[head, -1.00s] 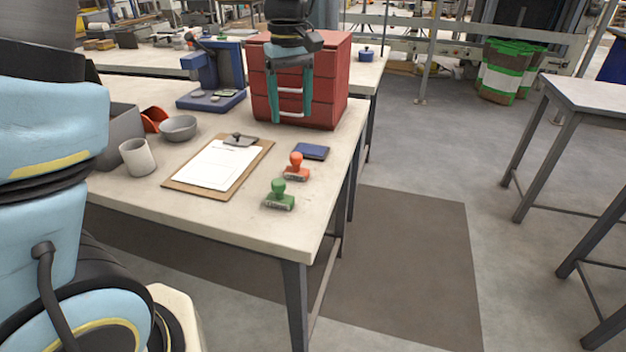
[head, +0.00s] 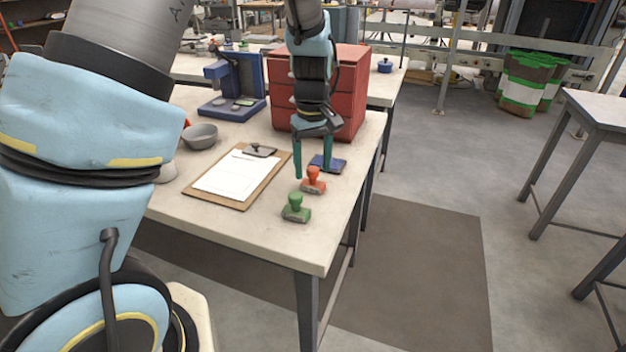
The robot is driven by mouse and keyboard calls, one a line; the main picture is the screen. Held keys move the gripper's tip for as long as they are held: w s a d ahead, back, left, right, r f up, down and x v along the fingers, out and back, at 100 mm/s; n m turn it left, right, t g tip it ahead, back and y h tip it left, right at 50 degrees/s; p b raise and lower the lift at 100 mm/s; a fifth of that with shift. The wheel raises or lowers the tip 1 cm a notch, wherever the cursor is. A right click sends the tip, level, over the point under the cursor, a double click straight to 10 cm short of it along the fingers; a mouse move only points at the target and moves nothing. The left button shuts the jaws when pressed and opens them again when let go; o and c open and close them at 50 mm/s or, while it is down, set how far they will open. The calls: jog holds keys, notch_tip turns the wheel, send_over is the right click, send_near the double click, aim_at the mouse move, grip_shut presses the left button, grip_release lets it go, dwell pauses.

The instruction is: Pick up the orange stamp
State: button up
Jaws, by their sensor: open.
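The orange stamp (head: 313,182) stands upright on the table, its rounded handle on top. My gripper (head: 312,174) points down with its two green fingers apart and empty. In the picture its fingertips lie at the height of the stamp's handle, one to either side, seemingly just behind or above it. Whether the handle is between the fingers in depth I cannot tell. A green stamp (head: 296,210) stands in front of the orange one, a little to the left.
A clipboard (head: 219,197) with paper lies to the left. A red drawer cabinet (head: 349,93) stands behind my gripper. The table's right edge (head: 352,207) is close by.

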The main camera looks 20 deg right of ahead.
grip_shut()
dwell(0.6)
